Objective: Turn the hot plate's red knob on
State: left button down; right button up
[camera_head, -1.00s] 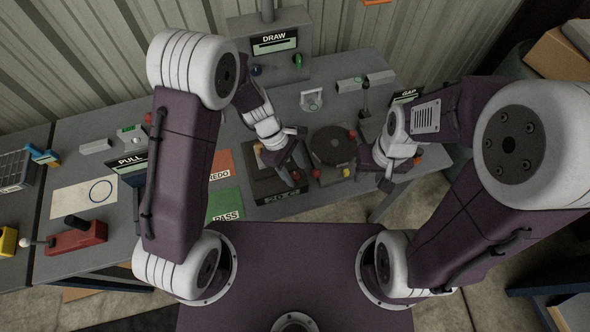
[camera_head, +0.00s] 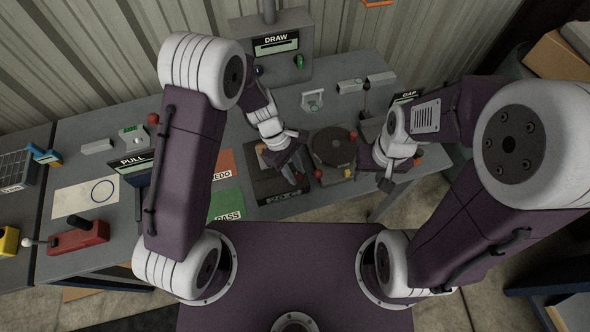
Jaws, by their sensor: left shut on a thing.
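The hot plate (camera_head: 332,147) appears to be the dark unit with a round black disc on the table, right of my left gripper. A red knob (camera_head: 318,174) shows at its front left corner. My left gripper (camera_head: 301,178) points down just left of that knob, over a dark labelled box (camera_head: 268,186). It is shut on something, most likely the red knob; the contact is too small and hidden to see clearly. My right gripper (camera_head: 387,183) hangs right of the hot plate; its finger opening cannot be made out.
A yellow knob (camera_head: 348,173) is at the hot plate's front right. A grey DRAW box (camera_head: 275,65) stands behind. The green PASS mat (camera_head: 226,203) and red REDO mat (camera_head: 225,163) lie left. A red lever block (camera_head: 80,237) is at far left.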

pick_arm(q)
jog(key=m, duration=0.1)
jog(key=m+y+p, duration=0.1)
jog(key=m, duration=0.1)
jog(key=shift+w+r+m+g, duration=0.15)
jog(key=shift+m+g, duration=0.15)
jog(key=shift+g, duration=0.1)
jog(key=m, duration=0.1)
jog(key=m+y+p, duration=0.1)
jog(key=m, duration=0.1)
jog(key=shift+w+d+m+g, duration=0.1)
jog(key=shift+d+m+g, duration=0.1)
jog(key=shift+m+g, duration=0.15)
jog(key=m+y, duration=0.2)
jog(key=m, duration=0.2)
jog(key=shift+d+m, duration=0.15)
jog(key=shift+m, duration=0.1)
jog(key=m+y, duration=0.1)
jog(key=m, duration=0.3)
jog(key=shift+d+m+y, duration=0.15)
jog(key=shift+m+y, duration=0.25)
jog(key=c, duration=1.1)
grip_release()
